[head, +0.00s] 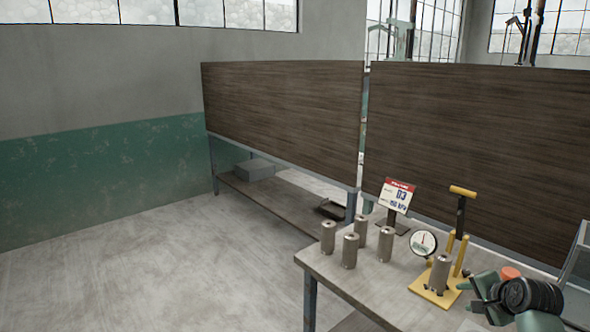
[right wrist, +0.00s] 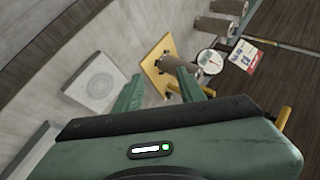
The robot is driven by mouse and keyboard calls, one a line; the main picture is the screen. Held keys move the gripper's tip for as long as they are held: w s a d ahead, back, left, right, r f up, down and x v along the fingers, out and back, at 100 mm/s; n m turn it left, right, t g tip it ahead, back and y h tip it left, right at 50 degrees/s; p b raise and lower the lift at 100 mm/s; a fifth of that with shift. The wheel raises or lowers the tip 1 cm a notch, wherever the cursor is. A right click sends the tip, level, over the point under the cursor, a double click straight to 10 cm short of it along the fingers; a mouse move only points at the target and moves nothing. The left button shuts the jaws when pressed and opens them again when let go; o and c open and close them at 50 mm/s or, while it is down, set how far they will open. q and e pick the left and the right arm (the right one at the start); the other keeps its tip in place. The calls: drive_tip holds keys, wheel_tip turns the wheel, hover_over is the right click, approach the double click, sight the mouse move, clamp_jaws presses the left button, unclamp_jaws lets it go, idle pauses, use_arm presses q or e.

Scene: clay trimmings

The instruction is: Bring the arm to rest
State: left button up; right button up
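My right gripper (head: 470,297) is at the lower right of the head view, beside the yellow press stand on the table. In the right wrist view its two green fingers (right wrist: 152,70) are apart, with nothing held between them. The yellow stand (head: 424,292) has a T-shaped handle and a round dial gauge (head: 423,243). A grey-brown cylinder (head: 440,273) stands upright on its base plate. The stand (right wrist: 157,58) and gauge (right wrist: 209,62) also show beyond the fingers in the right wrist view. My left gripper is not in view.
Several upright cylinders (head: 386,243) stand at the table's (head: 350,285) left part. A sign (head: 397,195) stands behind them. Dark wooden panels (head: 470,150) rise behind the table. Open floor (head: 170,275) lies left.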

drive_tip(key=s+a+f+n+g, duration=0.2)
drive_tip(key=s+a+f+n, duration=0.3)
drive_tip(key=s+a+f, duration=0.3)
drive_tip(key=s+a+f+n+g, duration=0.1)
drive_tip(key=s+a+f+n, duration=0.4)
drive_tip(key=s, duration=0.5)
drive_tip(key=s+a+n+g, duration=0.1)
drive_tip(key=s+a+n, duration=0.3)
drive_tip(key=s, duration=0.7)
drive_tip(key=s+a+n+g, duration=0.25)
drive_tip(key=s+a, duration=0.45)
drive_tip(key=s, duration=0.4)
wheel_tip(320, 180, down, 31)
drive_tip(key=s+b, duration=0.2)
drive_tip(key=b, duration=0.1)
use_arm(q)
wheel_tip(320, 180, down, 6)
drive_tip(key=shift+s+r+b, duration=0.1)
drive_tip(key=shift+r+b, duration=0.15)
drive_tip(key=shift+b, duration=0.95)
use_arm(e)
drive_tip(key=s+d+f+g, duration=0.1)
drive_tip(key=s+f, duration=0.7)
drive_tip(key=s+d+f+g, duration=0.1)
drive_tip(key=s+d+f, duration=0.1)
drive_tip(key=s+f, duration=0.6)
drive_tip(key=shift+s+d+f, duration=0.15)
drive_tip(key=shift+d+f, duration=0.1)
drive_tip(key=shift+f, duration=0.4)
drive_tip(key=shift+n, duration=0.25)
